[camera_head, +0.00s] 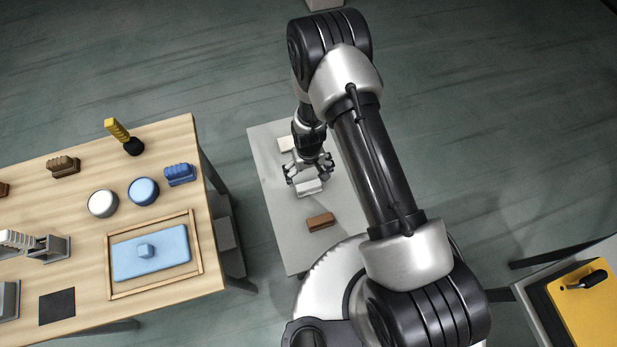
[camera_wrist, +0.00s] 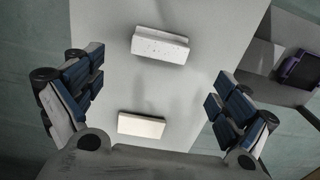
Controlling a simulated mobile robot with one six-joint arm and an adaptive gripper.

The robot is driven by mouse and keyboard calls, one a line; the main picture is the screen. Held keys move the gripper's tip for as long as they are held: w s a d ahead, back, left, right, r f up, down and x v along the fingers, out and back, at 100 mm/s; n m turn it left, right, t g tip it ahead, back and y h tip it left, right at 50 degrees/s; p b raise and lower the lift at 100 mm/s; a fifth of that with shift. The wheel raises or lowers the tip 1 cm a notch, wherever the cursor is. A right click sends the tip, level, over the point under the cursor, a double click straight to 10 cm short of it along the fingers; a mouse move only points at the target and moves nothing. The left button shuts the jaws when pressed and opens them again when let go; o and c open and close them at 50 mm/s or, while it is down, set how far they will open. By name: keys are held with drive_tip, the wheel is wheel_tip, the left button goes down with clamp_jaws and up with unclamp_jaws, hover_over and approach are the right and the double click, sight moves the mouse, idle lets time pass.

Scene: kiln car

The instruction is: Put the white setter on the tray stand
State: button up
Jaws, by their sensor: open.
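The white setter, a pale speckled block (camera_head: 309,188), lies on a long grey slab (camera_head: 345,208). In the wrist view the block (camera_wrist: 160,45) is at top centre, beyond my fingers. My gripper (camera_head: 308,173) is above the slab beside the white block, fingers apart with nothing between them. Its two blue-padded fingers show at left and right in the wrist view (camera_wrist: 160,92). A cream block (camera_head: 287,143) lies farther along the slab; in the wrist view it (camera_wrist: 141,124) is low between the fingers. I cannot tell for sure which object is the tray stand.
A brown block (camera_head: 320,221) lies nearer on the slab. The wooden table (camera_head: 85,165) at left holds a framed tray (camera_head: 112,285) with a blue slab (camera_head: 170,250), round pots, brushes and a grey holder (camera_head: 55,248). A yellow board (camera_head: 590,310) is at lower right.

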drive_tip(key=d+r+m+t, duration=0.1)
drive_tip(key=d+r, duration=0.2)
drive_tip(key=r, duration=1.4)
drive_tip(key=d+r+m+t, duration=0.1)
drive_tip(key=d+r, duration=0.2)
drive_tip(key=r, duration=1.4)
drive_tip(key=s+d+r+t, duration=0.1)
drive_tip(key=s+d+r, duration=0.2)
drive_tip(key=s+r, duration=0.5)
drive_tip(key=s+d+r+m+t, duration=0.1)
drive_tip(key=s+d+r, duration=0.2)
drive_tip(key=s+r, duration=0.4)
drive_tip(key=s, duration=0.4)
drive_tip(key=shift+s+d+r+t, duration=0.3)
drive_tip(key=shift+s+r, duration=0.05)
drive_tip(key=shift+r, duration=0.05)
